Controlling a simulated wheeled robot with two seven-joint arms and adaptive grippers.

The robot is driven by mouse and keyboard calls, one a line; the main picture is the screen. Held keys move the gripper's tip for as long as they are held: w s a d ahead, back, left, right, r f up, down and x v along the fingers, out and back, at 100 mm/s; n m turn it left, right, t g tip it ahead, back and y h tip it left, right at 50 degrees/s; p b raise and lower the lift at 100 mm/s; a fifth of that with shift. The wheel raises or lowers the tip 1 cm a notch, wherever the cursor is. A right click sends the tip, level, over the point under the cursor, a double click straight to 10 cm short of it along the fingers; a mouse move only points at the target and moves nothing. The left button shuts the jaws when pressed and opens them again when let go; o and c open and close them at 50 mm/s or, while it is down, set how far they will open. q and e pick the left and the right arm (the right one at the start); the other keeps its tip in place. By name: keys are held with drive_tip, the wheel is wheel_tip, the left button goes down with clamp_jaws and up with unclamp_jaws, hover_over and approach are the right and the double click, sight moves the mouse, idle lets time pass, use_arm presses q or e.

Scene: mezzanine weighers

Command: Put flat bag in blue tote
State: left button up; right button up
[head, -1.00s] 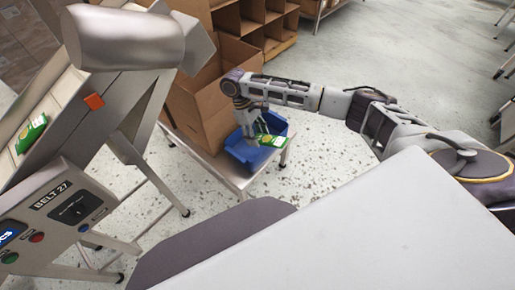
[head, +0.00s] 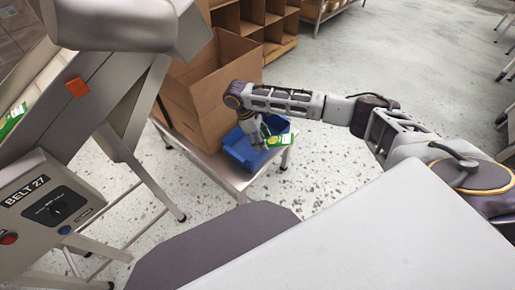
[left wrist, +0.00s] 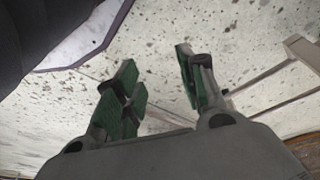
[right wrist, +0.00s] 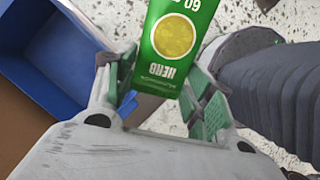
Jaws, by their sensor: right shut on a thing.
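The flat bag (head: 278,141) is green and white, with a yellow disc and the word HERB in the right wrist view (right wrist: 172,45). My right gripper (head: 264,140) is shut on its near end. The blue tote (head: 243,153) stands on a small metal table, and the bag is over its right side in the head view. In the right wrist view the tote (right wrist: 45,55) is left of the bag, apart from it. My left gripper (left wrist: 158,85) is open and empty above the speckled floor, out of the head view.
A large open cardboard box (head: 205,95) stands beside the tote on the metal table (head: 215,172). The BELT 27 conveyor (head: 75,130) is at the left with another green bag (head: 12,122) on it. Cardboard shelving (head: 262,22) stands behind.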

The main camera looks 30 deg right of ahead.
use_arm(q)
wheel_tip(320, 180, up, 11)
drive_tip(key=w+d+t+h+b, duration=0.1)
drive_tip(key=w+d+b, duration=0.1)
drive_tip(key=b, duration=1)
drive_tip(key=shift+r+b, duration=0.15)
drive_tip(key=shift+b, duration=0.25)
use_arm(e)
drive_tip(key=w+d+f+n+t, duration=0.1)
drive_tip(key=d+f+n, duration=0.1)
drive_tip(key=f, duration=0.4)
drive_tip(key=d+f+n+t+h, duration=0.1)
drive_tip(key=d+f+n, duration=0.1)
drive_tip(key=f+n, duration=0.3)
drive_tip(key=shift+w+d+f+t, duration=0.15)
drive_tip(key=shift+w+f+t, duration=0.2)
drive_tip(key=shift+f, duration=0.95)
use_arm(q)
drive_tip(key=shift+d+r, duration=0.1)
drive_tip(key=shift+r, duration=0.05)
use_arm(e)
drive_tip(key=shift+f, duration=0.15)
